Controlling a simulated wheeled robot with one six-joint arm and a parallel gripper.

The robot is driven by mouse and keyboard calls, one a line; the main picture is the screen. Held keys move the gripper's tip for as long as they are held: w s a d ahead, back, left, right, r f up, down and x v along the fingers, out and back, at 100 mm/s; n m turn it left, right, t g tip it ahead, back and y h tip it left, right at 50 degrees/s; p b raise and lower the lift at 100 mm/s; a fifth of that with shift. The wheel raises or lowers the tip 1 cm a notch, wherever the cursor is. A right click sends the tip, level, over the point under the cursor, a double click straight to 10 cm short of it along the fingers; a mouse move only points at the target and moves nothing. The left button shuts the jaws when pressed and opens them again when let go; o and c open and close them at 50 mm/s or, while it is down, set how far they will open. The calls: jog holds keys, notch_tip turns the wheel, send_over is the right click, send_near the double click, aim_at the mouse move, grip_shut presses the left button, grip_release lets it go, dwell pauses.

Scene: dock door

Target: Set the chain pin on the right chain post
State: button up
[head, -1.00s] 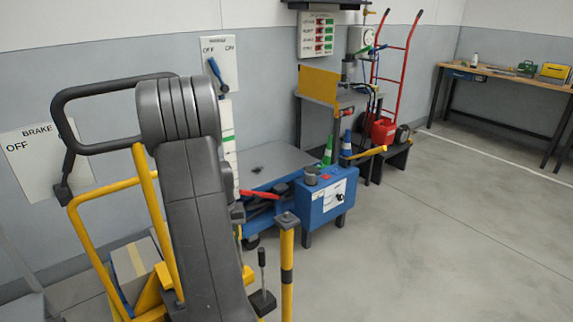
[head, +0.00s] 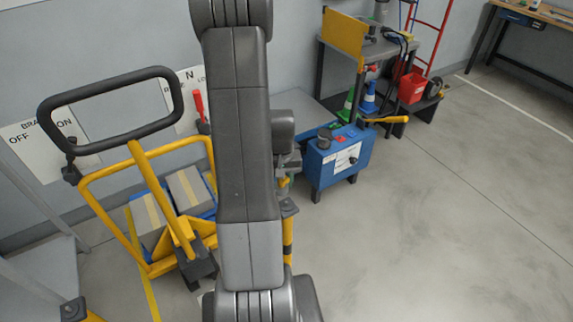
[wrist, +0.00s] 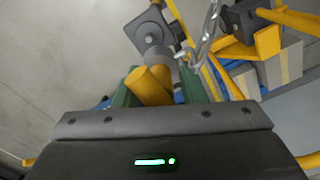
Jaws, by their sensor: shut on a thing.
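The chain pin (wrist: 150,85) is a yellow piece with a grey collar at its far end, seen in the wrist view. My gripper (wrist: 157,92) is shut on it between two green finger pads. A silver chain (wrist: 208,35) hangs near the collar. The yellow chain post's square dark top (wrist: 148,38) lies just beyond the pin in the wrist view; whether they touch I cannot tell. In the head view the post (head: 288,208) stands beside my arm, partly hidden, and my gripper (head: 285,180) is just above its top, mostly hidden by my arm.
A yellow pallet truck (head: 140,160) with boxes stands to the left. A blue control box (head: 340,162) is behind the post, near a bench with cones. A dark-topped yellow post (head: 73,308) shows at the lower left. The floor to the right is clear.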

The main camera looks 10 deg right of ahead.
aim_at(287, 202)
jog(key=shift+s+d+r+p, duration=0.5)
jog(key=shift+s+r+p, duration=0.15)
jog(key=shift+s+r, duration=0.2)
jog(key=shift+s+d, duration=0.1)
jog(key=shift+f+b, duration=2)
jog(key=shift+f, duration=0.9)
jog(key=shift+f+b, duration=0.55)
jog(key=shift+b, duration=0.2)
jog(key=o, duration=0.8)
jog(key=shift+r+p, duration=3.8)
jog(key=shift+r, duration=1.7)
jog(key=shift+f, duration=0.1)
